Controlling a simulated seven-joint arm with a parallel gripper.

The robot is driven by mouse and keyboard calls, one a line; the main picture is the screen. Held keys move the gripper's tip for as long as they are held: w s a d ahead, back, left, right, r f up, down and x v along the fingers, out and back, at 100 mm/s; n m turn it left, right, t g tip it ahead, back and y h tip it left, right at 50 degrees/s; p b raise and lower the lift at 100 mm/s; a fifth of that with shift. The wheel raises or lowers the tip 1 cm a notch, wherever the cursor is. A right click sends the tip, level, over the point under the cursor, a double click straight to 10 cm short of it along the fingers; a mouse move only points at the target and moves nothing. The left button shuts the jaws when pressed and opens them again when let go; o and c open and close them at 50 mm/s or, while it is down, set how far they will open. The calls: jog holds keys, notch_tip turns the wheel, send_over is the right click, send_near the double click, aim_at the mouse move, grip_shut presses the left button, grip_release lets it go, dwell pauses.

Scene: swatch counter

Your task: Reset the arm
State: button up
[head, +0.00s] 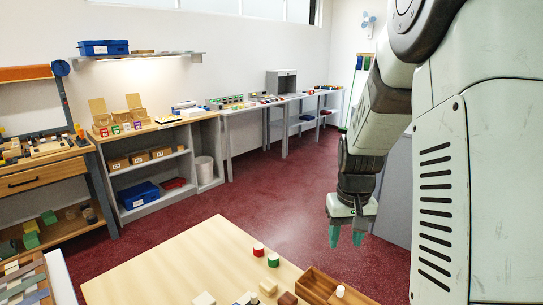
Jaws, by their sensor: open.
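My gripper (346,236) hangs at the right of the head view with its greenish fingertips pointing down. Its fingers are apart, and nothing shows between them. It is in the air past the right side of the light wooden counter (170,267), clear of the objects on it. My arm runs from the upper right down to the gripper.
The counter's left part is bare. Shelves (150,170) and a workbench (45,178) stand along the left wall. Dark red floor (290,190) lies open between.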

jog(key=s+a+r+t, duration=0.1)
jog(key=s+a+r, duration=0.1)
jog(key=s+r, duration=0.4)
jog(key=s+a+r+t, duration=0.1)
jog(key=s+a+r, duration=0.15)
jog(key=r, duration=0.55)
jog(key=s+a+r+t, duration=0.1)
jog(key=s+r, duration=0.1)
jog(key=s, duration=0.5)
jog(key=s+a+r+t, duration=0.1)
jog(key=s+r, duration=0.2)
jog(key=s, duration=0.4)
jog(key=shift+s+a+t, duration=0.2)
jog(key=shift+a+t, duration=0.1)
jog(key=shift+a, duration=0.1)
